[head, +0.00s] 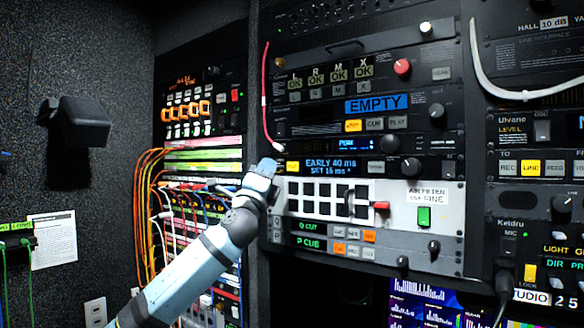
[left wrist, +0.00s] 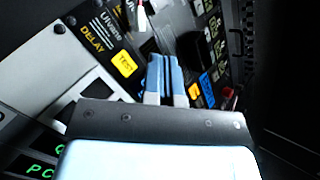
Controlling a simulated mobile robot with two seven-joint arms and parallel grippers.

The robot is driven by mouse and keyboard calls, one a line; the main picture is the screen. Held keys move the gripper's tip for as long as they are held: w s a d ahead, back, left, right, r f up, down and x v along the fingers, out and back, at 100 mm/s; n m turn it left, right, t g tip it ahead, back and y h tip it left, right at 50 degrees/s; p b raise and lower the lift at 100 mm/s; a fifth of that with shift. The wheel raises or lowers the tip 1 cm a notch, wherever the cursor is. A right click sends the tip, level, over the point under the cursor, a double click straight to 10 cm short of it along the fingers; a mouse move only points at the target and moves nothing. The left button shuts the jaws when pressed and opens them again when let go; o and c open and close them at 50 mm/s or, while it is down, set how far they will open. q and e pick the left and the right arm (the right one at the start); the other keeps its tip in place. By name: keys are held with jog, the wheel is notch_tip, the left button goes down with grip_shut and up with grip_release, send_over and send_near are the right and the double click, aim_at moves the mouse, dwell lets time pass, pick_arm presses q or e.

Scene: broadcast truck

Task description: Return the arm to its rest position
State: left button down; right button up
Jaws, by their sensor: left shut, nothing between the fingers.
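My left arm comes in from the lower left in the head view. Its gripper (head: 266,166) is in front of the left edge of the rack, by the left end of the delay unit (head: 330,170) that reads "EARLY 40 ms". In the left wrist view the two blue fingers (left wrist: 166,78) are together with nothing between them. The delay unit's yellow TEST button (left wrist: 124,63) shows just left of the fingers there. I cannot tell whether the fingertips touch the panel. My right gripper is not in view.
A red cable (head: 266,95) hangs just above the gripper. A patch bay (head: 190,215) with many coloured cables is behind the arm on the left. A white-framed panel (head: 335,197) of black squares lies to the right. A black speaker (head: 82,125) juts from the left wall.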

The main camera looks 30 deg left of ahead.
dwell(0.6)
pick_arm(q)
jog(key=w+d+f+n+g+h, duration=0.1)
jog(key=w+d+f+g, duration=0.15)
jog(key=f, duration=0.95)
jog(key=w+d+f+n+g+h, duration=0.15)
jog(key=d+f, duration=0.25)
jog(key=f, duration=0.7)
jog(key=s+d+f+n+g+h, duration=0.1)
jog(key=s+d+f+n+g, duration=0.2)
jog(key=f, duration=0.9)
jog(key=s+d+f+n+g+h, duration=0.15)
jog(key=s+d+f, duration=0.25)
jog(key=f, duration=0.8)
jog(key=s+d+f+n+g+h, duration=0.1)
jog(key=s+d+f+n+g, duration=0.15)
jog(key=s+f, duration=0.55)
jog(key=s+d+f+n+g, duration=0.2)
jog(key=s+d+f+n, duration=0.2)
jog(key=s+f, duration=0.5)
jog(key=s+d+f+n+g, duration=0.2)
jog(key=s+d+f+n, duration=0.2)
jog(key=s+f, duration=0.8)
jog(key=s+n, duration=0.1)
jog(key=s, duration=0.3)
jog(key=shift+n+g, duration=0.35)
jog(key=shift+g, duration=0.05)
